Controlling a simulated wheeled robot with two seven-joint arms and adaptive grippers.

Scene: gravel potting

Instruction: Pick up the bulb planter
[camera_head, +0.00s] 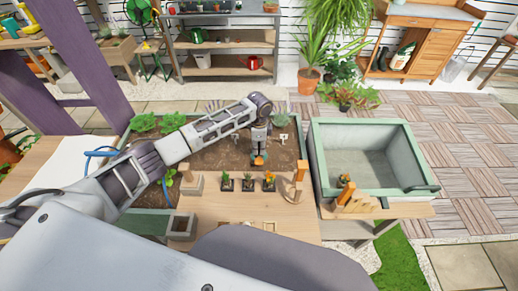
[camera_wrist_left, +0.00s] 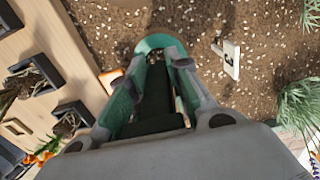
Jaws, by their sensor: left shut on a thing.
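My left gripper (camera_head: 259,146) reaches over the soil bed and points down. It is shut on the bulb planter, whose small green and orange part (camera_head: 258,160) shows just below the fingers in the head view. In the left wrist view the bulb planter's green curved end (camera_wrist_left: 155,42) shows beyond the fingertips of my left gripper (camera_wrist_left: 158,70), close over the soil. The fingers hide much of it, and I cannot tell whether it touches the soil. My right gripper is not in view.
The soil bed (camera_head: 220,158) holds green plants and a white number marker (camera_wrist_left: 230,58). Several small black pots (camera_head: 248,184) stand on the wooden bench (camera_head: 245,207) in front. A wooden-handled tool (camera_head: 297,180) stands beside them. A green-rimmed basin (camera_head: 318,160) is at right.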

